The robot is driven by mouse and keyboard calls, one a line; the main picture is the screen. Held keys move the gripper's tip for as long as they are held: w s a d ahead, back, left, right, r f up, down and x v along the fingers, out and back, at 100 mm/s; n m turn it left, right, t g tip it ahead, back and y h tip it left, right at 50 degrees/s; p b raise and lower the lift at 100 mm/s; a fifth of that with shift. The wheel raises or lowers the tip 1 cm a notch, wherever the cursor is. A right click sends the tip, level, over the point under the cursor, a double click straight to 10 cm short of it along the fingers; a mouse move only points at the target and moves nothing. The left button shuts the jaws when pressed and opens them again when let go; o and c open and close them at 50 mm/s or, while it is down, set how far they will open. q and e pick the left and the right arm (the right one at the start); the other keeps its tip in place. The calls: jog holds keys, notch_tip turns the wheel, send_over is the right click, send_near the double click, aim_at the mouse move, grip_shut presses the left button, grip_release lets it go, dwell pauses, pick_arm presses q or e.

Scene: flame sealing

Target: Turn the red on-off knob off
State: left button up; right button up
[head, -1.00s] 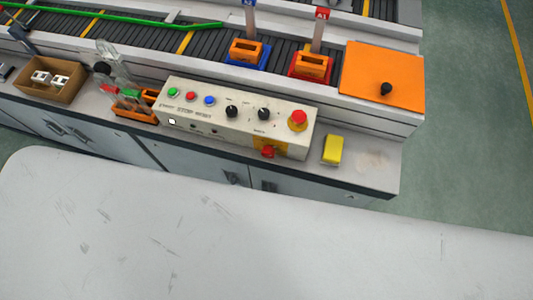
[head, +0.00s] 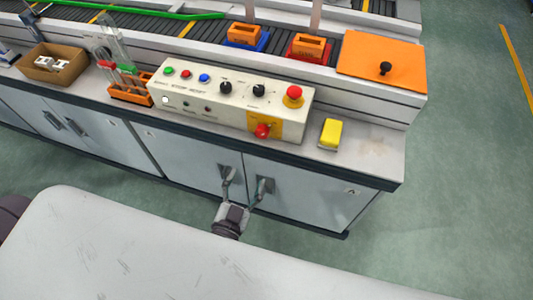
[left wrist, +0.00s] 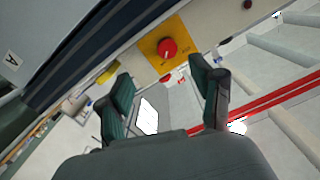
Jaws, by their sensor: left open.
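The red on-off knob (head: 262,131) sits on a yellow plate (head: 276,122) on the front face of the beige control box (head: 225,97) in the head view. In the left wrist view the red knob (left wrist: 167,47) and its yellow plate (left wrist: 184,38) show beyond the fingertips, near the top middle. My left gripper (head: 245,188) is open and empty, below and in front of the box, by the cabinet doors. Its two dark fingers (left wrist: 163,88) are spread in the left wrist view, apart from the knob. My right gripper is not in view.
A red mushroom button (head: 293,93) and black dials (head: 259,90) are on the box top. A yellow block (head: 330,134) lies right of the box. An orange rack (head: 130,89) and a cardboard box (head: 53,64) stand left. Cabinet doors (head: 303,192) are below the counter.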

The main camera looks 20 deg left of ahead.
pick_arm(q)
jog(key=r, duration=0.1)
send_near(261, 135)
jog(key=w, duration=0.6)
jog(key=w+p, duration=0.1)
jog(key=w, duration=0.1)
jog(key=shift+w+f, duration=0.25)
jog(key=shift+w, duration=0.6)
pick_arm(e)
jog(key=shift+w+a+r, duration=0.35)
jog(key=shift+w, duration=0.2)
pick_arm(q)
jog(key=c, duration=1.1)
jog(key=shift+c, duration=0.2)
